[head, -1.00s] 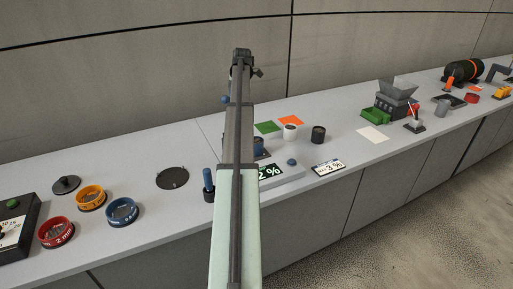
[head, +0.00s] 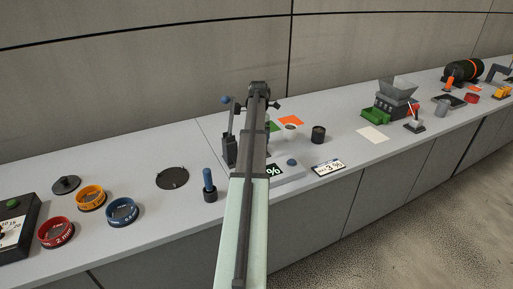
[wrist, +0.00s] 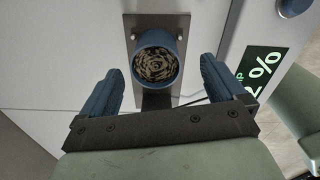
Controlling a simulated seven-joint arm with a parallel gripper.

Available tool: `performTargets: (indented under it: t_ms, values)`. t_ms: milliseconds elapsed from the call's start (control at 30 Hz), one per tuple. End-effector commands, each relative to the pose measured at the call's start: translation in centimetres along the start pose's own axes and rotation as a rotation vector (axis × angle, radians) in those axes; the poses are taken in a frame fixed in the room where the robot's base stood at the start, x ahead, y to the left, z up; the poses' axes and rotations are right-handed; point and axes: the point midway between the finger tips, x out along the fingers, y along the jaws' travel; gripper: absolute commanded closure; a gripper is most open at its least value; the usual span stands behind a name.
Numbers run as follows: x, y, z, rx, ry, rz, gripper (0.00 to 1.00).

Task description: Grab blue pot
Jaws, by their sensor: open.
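The blue pot (wrist: 158,38) shows in the wrist view, with brown coiled or granular matter inside. It stands at a grey metal plate (wrist: 183,22). My gripper (wrist: 160,66) is open, with one blue finger on the left of the pot and one on the right. Gaps show between the pot and both fingers. In the head view my arm covers the pot and the gripper's fingers.
A lever stand with a blue knob (head: 226,100) is close left of my arm. A blue-handled tool (head: 209,182) stands left of it. A percent display (wrist: 263,70) is at the right.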

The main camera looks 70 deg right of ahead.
Motion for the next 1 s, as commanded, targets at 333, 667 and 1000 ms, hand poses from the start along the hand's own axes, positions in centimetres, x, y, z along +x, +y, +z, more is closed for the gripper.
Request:
performTargets:
  t_ms: [333,667,1000]
  values:
    - [1.7,0.2,0.0,0.0,0.0,0.001,0.03]
    - [5.6,0.6,-0.1,0.0,0.0,0.0,0.03]
    - [5.9,0.7,0.0,0.0,-0.001,0.001,0.1]
